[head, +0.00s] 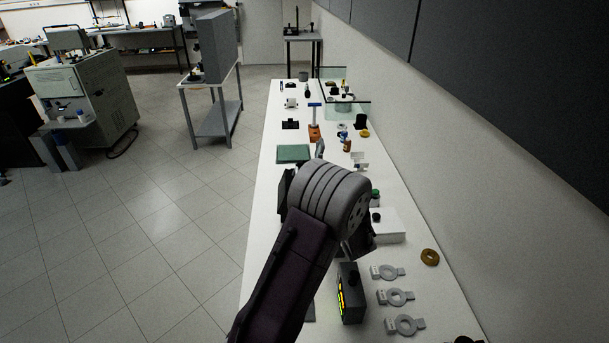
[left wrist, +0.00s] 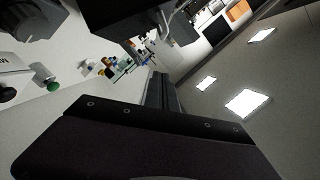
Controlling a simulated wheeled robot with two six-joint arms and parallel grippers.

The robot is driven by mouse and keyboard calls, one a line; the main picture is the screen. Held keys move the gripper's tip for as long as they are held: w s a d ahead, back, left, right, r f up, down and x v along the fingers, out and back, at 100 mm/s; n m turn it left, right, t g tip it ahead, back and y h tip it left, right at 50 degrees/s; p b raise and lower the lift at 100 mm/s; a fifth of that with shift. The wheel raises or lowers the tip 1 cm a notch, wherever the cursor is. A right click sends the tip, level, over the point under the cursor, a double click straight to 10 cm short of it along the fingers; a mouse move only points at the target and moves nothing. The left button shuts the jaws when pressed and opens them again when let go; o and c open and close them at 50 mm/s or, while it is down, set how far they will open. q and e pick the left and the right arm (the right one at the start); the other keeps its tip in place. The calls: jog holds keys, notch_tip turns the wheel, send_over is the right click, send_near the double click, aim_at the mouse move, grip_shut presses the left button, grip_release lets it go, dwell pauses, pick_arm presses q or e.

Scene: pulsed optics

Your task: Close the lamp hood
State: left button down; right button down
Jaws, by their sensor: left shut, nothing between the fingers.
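A dark housing (left wrist: 172,22) at the top of the left wrist view may be the lamp with its hood. In the head view a dark body (head: 284,190) shows in part at the left edge of the bench, behind my arm. I cannot tell whether the hood is open or closed. My left gripper (left wrist: 160,88) is shut and empty, with its fingers pointing up the picture below the dark housing. I cannot tell whether it touches the housing. In the head view my wrist hides the gripper. My right gripper is in neither view.
The long white bench (head: 262,215) runs along the wall. A green mat (head: 293,153) and small optics lie farther back.

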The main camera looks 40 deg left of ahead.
pick_arm(q)
jog(key=p+x, duration=0.3)
jog(key=x, duration=0.7)
jog(key=shift+w, duration=0.15)
jog(key=shift+s+a+f+p, duration=0.4)
jog(key=shift+s+a+f, duration=0.35)
jog(key=shift+f, duration=0.1)
jog(key=shift+s+a+f, duration=0.25)
jog(key=shift+f, duration=0.15)
